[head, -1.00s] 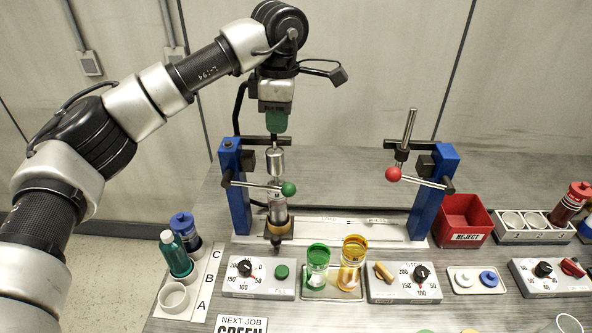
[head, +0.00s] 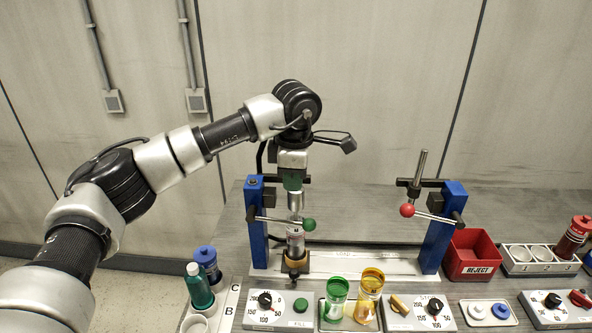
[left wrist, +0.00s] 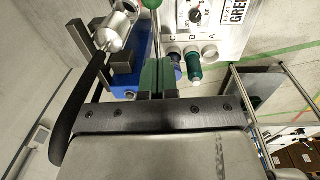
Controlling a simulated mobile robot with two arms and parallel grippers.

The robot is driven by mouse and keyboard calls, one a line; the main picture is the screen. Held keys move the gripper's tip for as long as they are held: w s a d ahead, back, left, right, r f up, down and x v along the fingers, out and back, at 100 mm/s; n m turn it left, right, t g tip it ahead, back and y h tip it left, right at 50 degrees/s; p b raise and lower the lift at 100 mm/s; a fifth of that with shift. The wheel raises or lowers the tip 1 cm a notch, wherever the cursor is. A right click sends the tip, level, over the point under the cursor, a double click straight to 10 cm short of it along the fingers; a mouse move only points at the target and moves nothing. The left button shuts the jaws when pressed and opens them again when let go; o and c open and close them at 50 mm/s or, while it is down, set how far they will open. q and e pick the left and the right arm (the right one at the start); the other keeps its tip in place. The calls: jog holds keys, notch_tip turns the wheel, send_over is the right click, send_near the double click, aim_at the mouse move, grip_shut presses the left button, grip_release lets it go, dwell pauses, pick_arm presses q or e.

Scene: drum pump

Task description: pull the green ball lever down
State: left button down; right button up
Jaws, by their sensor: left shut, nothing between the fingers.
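The green ball (head: 309,224) sits at the end of a roughly level silver lever (head: 278,220) on the left blue press post (head: 257,224). In the left wrist view only part of the green ball (left wrist: 152,3) shows, at the top edge. My left gripper (head: 292,186) points down, just above and slightly left of the ball, close to the top of the silver press cylinder (head: 296,201). Its green fingers (left wrist: 157,76) are shut with nothing between them. I see a gap between fingers and ball. My right gripper is not in view.
A similar post (head: 447,226) with a red ball lever (head: 407,210) stands to the right. Green (head: 336,298) and amber (head: 370,290) cups stand in front. A dial panel (head: 270,311) is at front left. A red reject bin (head: 470,256) is further right.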

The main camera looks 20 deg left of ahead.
pick_arm(q)
jog(key=p, duration=0.2)
send_over(301, 223)
jog(key=s+a, duration=0.1)
jog(key=a, duration=0.1)
notch_tip(301, 223, down, 6)
jog(key=shift+w+d+f+p, duration=0.15)
jog(key=shift+d+f+p, duration=0.25)
jog(key=shift+d+f, duration=0.15)
jog(key=shift+w+d+f+p, duration=0.15)
jog(key=shift+d+f+p, duration=0.25)
jog(key=shift+f, duration=0.25)
jog(key=shift+w+d+f, duration=0.15)
jog(key=shift+d+f, duration=0.15)
jog(key=shift+f, duration=0.05)
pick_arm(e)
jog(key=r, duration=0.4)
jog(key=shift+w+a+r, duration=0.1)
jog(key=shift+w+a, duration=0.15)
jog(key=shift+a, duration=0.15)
pick_arm(q)
jog(key=shift+a+f, duration=0.1)
jog(key=shift+a, duration=0.1)
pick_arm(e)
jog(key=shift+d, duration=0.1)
